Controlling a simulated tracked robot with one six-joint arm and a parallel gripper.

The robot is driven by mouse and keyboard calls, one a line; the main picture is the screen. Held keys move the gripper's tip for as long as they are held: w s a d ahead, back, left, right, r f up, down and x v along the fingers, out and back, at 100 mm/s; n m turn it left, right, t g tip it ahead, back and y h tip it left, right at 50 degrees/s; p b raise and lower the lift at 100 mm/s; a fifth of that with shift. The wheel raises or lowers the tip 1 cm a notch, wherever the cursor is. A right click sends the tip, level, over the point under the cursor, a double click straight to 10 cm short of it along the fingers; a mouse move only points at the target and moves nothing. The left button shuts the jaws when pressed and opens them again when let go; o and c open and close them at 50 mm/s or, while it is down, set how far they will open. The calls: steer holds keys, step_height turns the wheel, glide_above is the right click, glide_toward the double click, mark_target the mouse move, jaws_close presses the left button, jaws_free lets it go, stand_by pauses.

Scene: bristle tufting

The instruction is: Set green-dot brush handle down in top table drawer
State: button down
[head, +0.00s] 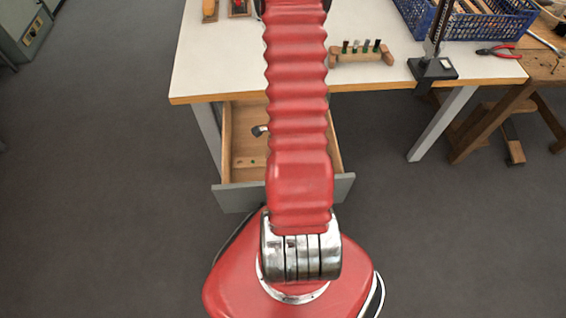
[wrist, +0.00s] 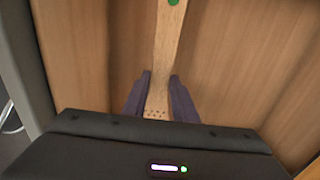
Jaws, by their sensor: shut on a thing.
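The green-dot brush handle (wrist: 166,45) is a pale wooden strip in the wrist view, with a green dot near the top edge and small holes at its near end. My gripper (wrist: 160,76) has its two dark fingers on either side of the handle and is shut on it. Behind the handle is the brown wooden inside of the drawer; I cannot tell whether the handle touches it. In the head view the top table drawer (head: 234,190) is pulled open below the table. My red arm covers its middle and hides most of the gripper.
The white table (head: 219,62) holds a wooden block with several tufts (head: 361,57), a blue crate (head: 476,25), red pliers (head: 497,50) and a black stand (head: 432,69). A wooden bench (head: 541,72) stands at the right. Grey floor is clear at the left.

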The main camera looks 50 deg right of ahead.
steer(key=shift+f, duration=1.45)
steer(key=shift+f, duration=2.1)
steer(key=c, duration=1.4)
jaws_free()
steer(key=shift+c, duration=0.2)
steer(key=shift+r, duration=0.1)
steer(key=shift+r, duration=5.9)
